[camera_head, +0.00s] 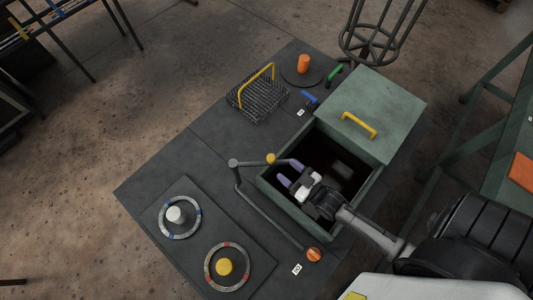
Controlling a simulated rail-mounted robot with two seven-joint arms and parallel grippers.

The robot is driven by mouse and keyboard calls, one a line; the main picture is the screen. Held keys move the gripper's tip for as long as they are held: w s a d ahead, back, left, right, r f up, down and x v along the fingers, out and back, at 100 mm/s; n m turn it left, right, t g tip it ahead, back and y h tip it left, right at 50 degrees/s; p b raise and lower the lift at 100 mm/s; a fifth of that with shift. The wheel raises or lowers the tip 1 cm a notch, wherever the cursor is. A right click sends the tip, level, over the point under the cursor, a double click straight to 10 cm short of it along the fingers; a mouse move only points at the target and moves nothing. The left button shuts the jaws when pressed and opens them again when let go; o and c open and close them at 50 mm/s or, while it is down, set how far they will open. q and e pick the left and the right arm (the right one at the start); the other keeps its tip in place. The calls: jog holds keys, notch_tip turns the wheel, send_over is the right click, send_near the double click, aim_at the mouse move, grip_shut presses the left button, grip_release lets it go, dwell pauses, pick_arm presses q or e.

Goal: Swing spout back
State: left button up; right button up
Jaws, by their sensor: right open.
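The spout (250,162) is a thin grey pipe with a yellow knob (271,158) on it. It runs right from a jointed corner, and its far end reaches over the open green bin (263,188). The supply pipe (266,217) runs from that corner to an orange knob (314,254) at the deck's front. My right gripper (290,174) has purple fingertips, spread apart and empty. It is over the bin opening, just below and right of the yellow knob. One fingertip overlaps the spout's end in the picture; I cannot tell whether they touch. My left gripper is not in view.
A green lid (376,105) with a yellow handle (359,125) covers the bin's back part. A wire basket (259,101) with a yellow handle stands behind left. Two ringed dials (180,217) (226,267) sit front left. The deck between basket and dials is clear.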

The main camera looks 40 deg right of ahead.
aim_at(265, 163)
jog(key=w+a+b, duration=0.1)
jog(key=w, duration=0.8)
jog(key=shift+w, duration=0.25)
jog(key=shift+a, duration=0.1)
jog(key=shift+c, duration=0.3)
grip_shut()
